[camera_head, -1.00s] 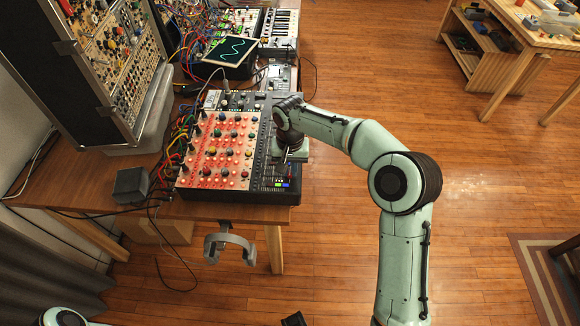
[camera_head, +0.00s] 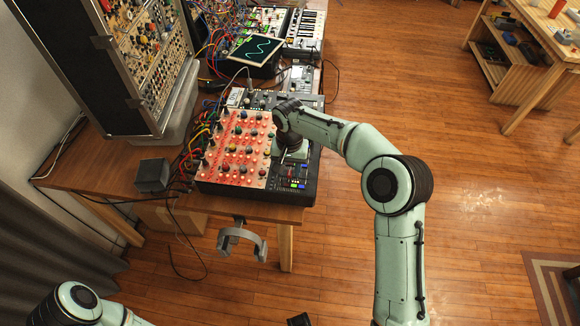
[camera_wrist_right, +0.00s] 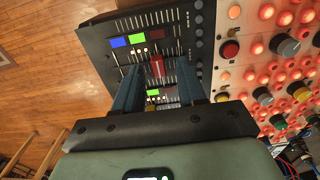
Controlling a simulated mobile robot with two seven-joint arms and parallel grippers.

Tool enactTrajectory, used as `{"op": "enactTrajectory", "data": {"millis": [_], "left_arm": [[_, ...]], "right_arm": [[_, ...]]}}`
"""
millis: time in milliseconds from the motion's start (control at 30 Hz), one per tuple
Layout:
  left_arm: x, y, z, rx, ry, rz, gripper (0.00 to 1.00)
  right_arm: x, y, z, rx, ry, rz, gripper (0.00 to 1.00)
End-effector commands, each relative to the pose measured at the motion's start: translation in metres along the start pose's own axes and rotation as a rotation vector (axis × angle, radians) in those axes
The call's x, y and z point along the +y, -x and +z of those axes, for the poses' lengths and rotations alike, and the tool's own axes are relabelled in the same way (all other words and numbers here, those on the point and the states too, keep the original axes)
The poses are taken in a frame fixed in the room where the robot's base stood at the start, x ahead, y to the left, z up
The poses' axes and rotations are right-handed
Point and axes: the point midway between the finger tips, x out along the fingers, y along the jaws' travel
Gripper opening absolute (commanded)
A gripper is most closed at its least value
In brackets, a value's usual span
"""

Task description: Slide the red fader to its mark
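The mixer (camera_head: 257,190) sits at the front of the wooden table, with a lit red knob panel and a dark fader strip. The red fader (camera_wrist_right: 157,68) shows in the right wrist view as a red cap among the slots, between my two fingers. My right gripper (camera_wrist_right: 160,66) is open, one finger on each side of the cap; contact is not clear. In the head view my right gripper (camera_head: 291,154) is low over the fader strip, and its hand hides the red fader. Blue, green and white patches lie on the strip; I cannot tell which is the mark.
Knobs (camera_wrist_right: 290,45) stand close beside the fader strip. A tilted screen (camera_head: 255,50), cables and a keyboard (camera_head: 303,27) are behind the mixer. A tall module case (camera_head: 120,70) stands at left. Headphones (camera_head: 242,243) hang at the table's front edge.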

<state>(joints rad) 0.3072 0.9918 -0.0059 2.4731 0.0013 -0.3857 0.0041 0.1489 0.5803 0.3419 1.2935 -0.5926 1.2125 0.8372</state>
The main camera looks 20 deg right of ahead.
Motion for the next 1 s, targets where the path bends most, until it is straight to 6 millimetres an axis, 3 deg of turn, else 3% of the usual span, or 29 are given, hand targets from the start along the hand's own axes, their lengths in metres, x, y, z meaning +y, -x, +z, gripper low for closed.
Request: {"op": "enactTrajectory", "data": {"millis": [267, 700, 1000], "left_arm": [[0.001, 0.002, 0.0, 0.001, 0.0, 0.0, 0.44], [0.008, 0.018, -0.003, 0.007, -0.003, 0.003, 0.44], [0.01, 0.024, -0.004, 0.01, -0.003, 0.003, 0.44]], "right_arm": [[0.0, 0.016, 0.0, 0.0, -0.001, 0.0, 0.4], [-0.001, 0.11, 0.0, 0.002, 0.0, -0.002, 0.4], [0.0, 0.134, 0.0, 0.0, 0.0, 0.0, 0.4]]}}
